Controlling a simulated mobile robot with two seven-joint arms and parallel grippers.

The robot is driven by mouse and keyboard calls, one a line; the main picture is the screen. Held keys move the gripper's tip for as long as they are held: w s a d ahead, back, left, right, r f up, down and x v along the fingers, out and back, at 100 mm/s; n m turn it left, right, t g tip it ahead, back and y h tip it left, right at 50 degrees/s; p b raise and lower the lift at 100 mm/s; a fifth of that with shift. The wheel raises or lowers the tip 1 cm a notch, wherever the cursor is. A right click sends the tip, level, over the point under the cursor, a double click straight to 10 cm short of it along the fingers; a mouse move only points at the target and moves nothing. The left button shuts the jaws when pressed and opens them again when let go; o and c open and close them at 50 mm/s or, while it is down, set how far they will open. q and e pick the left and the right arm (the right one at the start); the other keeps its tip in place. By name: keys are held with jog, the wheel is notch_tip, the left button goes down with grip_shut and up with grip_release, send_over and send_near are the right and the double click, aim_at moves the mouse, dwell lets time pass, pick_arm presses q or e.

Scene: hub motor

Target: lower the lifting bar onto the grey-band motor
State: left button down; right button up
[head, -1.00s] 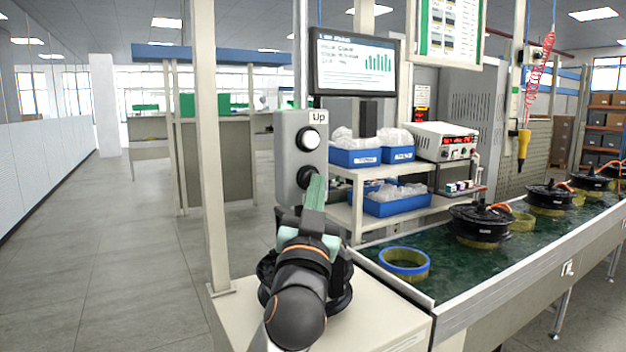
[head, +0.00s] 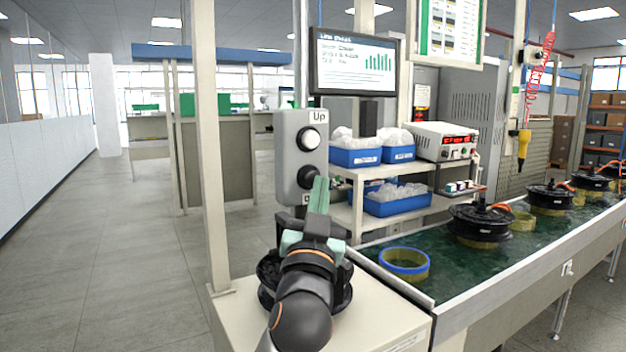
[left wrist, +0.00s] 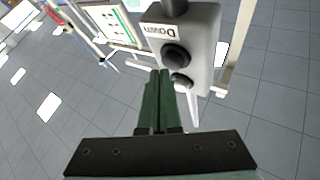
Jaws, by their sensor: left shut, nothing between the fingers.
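A grey button box (head: 291,150) labelled "Up" stands in front of me, with a white upper button (head: 308,139) and a black lower button (head: 307,177). In the left wrist view the black button (left wrist: 175,55) is beside a "Down" label. My left gripper (head: 319,183) is shut and empty, its green fingertips close to the lower button; I cannot tell if they touch it. A black motor (head: 268,281) is on the light bench, mostly hidden behind my left gripper and arm; its band colour is not clear. I cannot make out the lifting bar. My right gripper is not in view.
A green-topped conveyor (head: 450,273) runs to the right with several black motors (head: 480,225) and a blue-rimmed yellow ring (head: 404,263). A light post (head: 207,150) stands left of the box. Shelves with blue bins (head: 396,202) are behind. Floor on the left is clear.

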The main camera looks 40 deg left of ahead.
pick_arm(q)
jog(key=shift+s+d, duration=0.15)
jog(key=shift+d, duration=0.2)
jog(key=shift+s+d, duration=0.3)
jog(key=shift+d, duration=0.5)
jog(key=shift+s+d, duration=0.35)
jog(key=shift+d, duration=0.4)
jog(key=shift+s+d, duration=0.3)
jog(key=shift+d, duration=0.5)
jog(key=w+d+f+m+g+h+p, duration=0.1)
jog(key=w+d+f+m+h, duration=0.15)
jog(key=f, duration=0.75)
jog(key=w+d+f+m+g+h, duration=0.15)
jog(key=f+h, duration=0.25)
jog(key=f, duration=0.6)
jog(key=w+d+f+m+g+h+p, duration=0.1)
jog(key=d+f+m+g+h, duration=0.2)
jog(key=f, duration=0.7)
jog(key=s+d+f+g+h, duration=0.2)
jog(key=s+f, duration=0.9)
jog(key=f, duration=0.3)
jog(key=s+d+f+n+g+h+p, duration=0.1)
jog(key=s+d+f+g+h, duration=0.1)
jog(key=s+f, duration=1)
jog(key=shift+f+n+g+h+p, duration=0.3)
jog(key=shift+f+g+h, duration=0.05)
jog(key=shift+f+g, duration=0.45)
